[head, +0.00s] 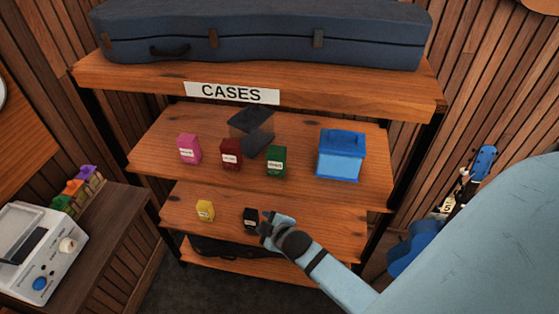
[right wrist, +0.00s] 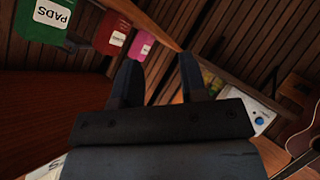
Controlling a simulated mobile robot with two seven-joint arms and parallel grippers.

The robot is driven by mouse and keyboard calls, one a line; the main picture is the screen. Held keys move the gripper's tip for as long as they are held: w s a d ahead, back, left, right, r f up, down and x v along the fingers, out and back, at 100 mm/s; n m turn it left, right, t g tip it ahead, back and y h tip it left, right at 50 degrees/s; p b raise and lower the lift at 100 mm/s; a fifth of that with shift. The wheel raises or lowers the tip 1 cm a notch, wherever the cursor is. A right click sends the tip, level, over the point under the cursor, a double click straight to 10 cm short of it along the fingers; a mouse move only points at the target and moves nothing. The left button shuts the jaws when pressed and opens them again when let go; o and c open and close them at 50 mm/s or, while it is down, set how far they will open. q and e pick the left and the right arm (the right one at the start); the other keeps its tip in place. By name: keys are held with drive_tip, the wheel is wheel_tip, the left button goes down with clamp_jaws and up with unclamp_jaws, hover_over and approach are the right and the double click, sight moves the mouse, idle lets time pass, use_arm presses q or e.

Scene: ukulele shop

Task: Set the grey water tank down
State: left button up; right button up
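A dark grey, smoky see-through box (head: 253,117), which may be the grey water tank, stands at the back of the middle shelf (head: 300,190), behind the dark red and green boxes. My right gripper (head: 266,222) reaches in over the lower shelf (head: 335,225), well below that box. A small black labelled box (head: 250,217) is right at its fingertips; I cannot tell if they touch. In the right wrist view the fingers (right wrist: 160,80) stand apart with nothing seen between them. The grey box is not clear in that view. My left gripper is out of view.
Pink (head: 189,149), dark red (head: 231,154) and green (head: 277,161) boxes and a blue case (head: 341,154) stand on the middle shelf. A yellow box (head: 205,211) is on the lower shelf. A white machine (head: 38,250) stands left; a blue ukulele (head: 415,246) is at right.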

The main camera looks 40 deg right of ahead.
drive_tip(key=s+a+f+m+g+y, duration=0.1)
drive_tip(key=s+a+m, duration=0.4)
drive_tip(key=s, duration=1)
drive_tip(key=a+f+y, duration=0.1)
drive_tip(key=a+y, duration=0.1)
drive_tip(key=shift+s+a+m+y, duration=0.25)
drive_tip(key=shift+s+m+y, duration=0.05)
drive_tip(key=shift+s, duration=0.05)
drive_tip(key=shift+f, duration=0.1)
